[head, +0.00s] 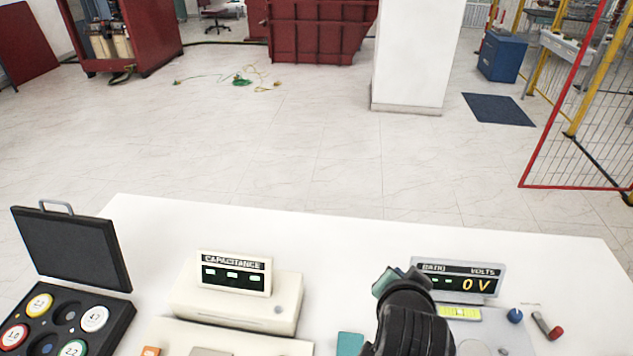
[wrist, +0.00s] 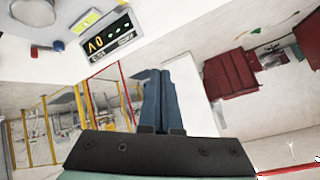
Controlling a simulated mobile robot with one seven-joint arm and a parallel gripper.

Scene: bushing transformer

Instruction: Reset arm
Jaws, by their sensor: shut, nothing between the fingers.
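My gripper (wrist: 156,75) shows in the wrist view with its two blue-grey fingers side by side, shut and empty. In the head view my dark wrist and the teal edge of my gripper (head: 388,281) stand above the white table (head: 350,250), just left of the ratio/volts meter. The fingers themselves are hidden there. The ratio/volts meter (head: 468,281) reads 0 V; it also shows in the wrist view (wrist: 108,38), apart from the fingers.
A capacitance meter (head: 234,285) stands left of my gripper. An open black case (head: 72,248) with several coloured round pieces lies at the far left. A blue knob (head: 515,316) and a red-tipped piece (head: 555,332) are at the right. The table's back strip is clear.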

